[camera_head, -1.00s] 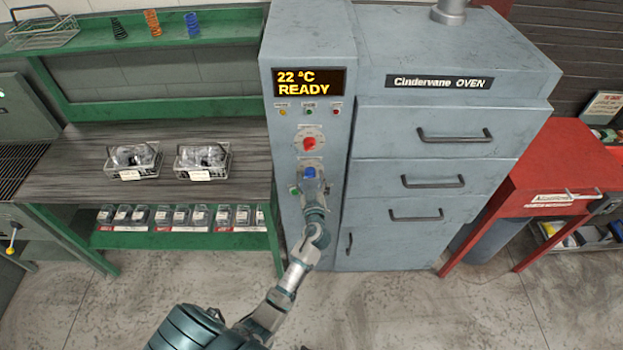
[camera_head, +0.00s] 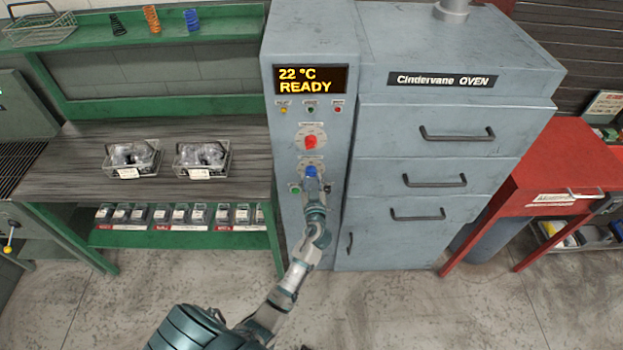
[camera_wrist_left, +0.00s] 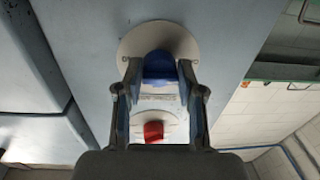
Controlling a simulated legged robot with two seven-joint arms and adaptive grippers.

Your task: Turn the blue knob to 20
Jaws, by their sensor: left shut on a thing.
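The blue knob (camera_head: 311,172) sits on the oven's grey control column, below the red knob (camera_head: 310,142). In the left wrist view the blue knob (camera_wrist_left: 160,67) lies between my two fingertips, with a pale round dial behind it. My left gripper (camera_head: 312,180) reaches up to the knob from below and is shut on it. In the left wrist view the left gripper (camera_wrist_left: 160,85) has a finger on each side of the knob. The dial marks are too small to read. The red knob (camera_wrist_left: 153,131) also shows there. My right gripper is not in view.
The oven display (camera_head: 310,79) reads 22 °C READY. A green button (camera_head: 295,189) sits left of the blue knob. The oven drawers (camera_head: 435,180) stand to the right.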

